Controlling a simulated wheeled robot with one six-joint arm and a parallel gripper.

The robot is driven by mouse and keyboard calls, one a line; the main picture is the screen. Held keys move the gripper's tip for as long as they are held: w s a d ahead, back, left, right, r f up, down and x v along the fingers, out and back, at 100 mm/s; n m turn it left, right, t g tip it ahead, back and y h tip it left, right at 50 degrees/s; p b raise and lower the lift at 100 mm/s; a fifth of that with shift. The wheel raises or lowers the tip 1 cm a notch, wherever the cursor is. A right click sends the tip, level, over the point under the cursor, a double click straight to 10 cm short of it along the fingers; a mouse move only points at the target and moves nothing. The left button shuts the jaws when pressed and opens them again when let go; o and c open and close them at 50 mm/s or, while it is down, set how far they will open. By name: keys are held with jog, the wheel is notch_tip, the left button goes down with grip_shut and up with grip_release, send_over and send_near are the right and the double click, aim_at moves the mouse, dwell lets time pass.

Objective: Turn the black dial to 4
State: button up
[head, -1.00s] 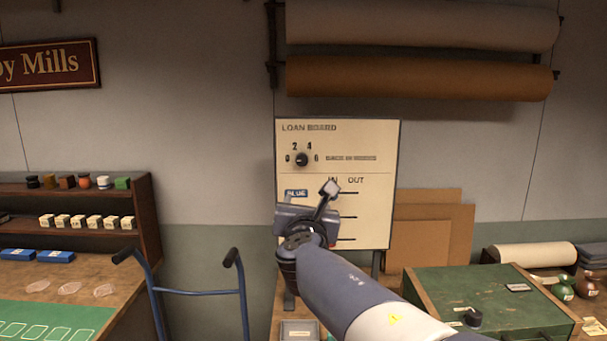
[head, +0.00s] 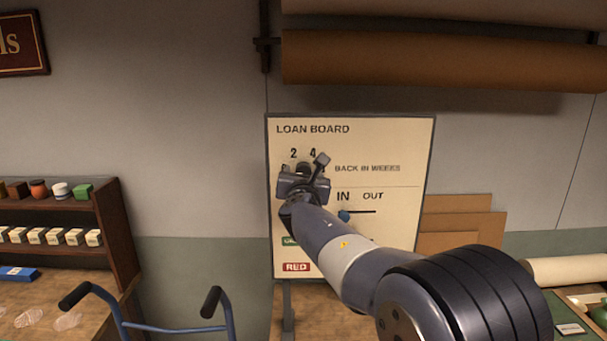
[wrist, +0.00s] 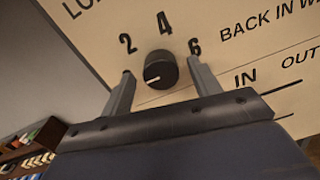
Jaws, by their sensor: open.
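The black dial (wrist: 160,70) is on the cream loan board (head: 395,145), with 2, 4 and 6 visible around it in the wrist view. Its white pointer line points left and slightly down, toward where the 0 shows in the earlier head view; the 0 is now hidden behind my left finger. My gripper (wrist: 160,69) is open, one finger on each side of the dial, with gaps between fingers and dial. In the head view my gripper (head: 305,172) covers most of the dial (head: 304,167).
Below the dial, the board has IN and OUT columns with a blue knob (head: 344,216) on a slot and a red label (head: 296,267). A shelf (head: 115,240) is at left, brown paper rolls (head: 430,58) above.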

jog(key=c, duration=1)
jog(key=shift+f, duration=0.1)
jog(key=m+b, duration=0.8)
jog(key=m, duration=0.3)
jog(key=m+b, duration=0.8)
jog(key=m, duration=0.4)
jog(key=shift+d+f+y, duration=0.15)
jog(key=shift+y, duration=0.25)
jog(key=shift+m+b, duration=0.3)
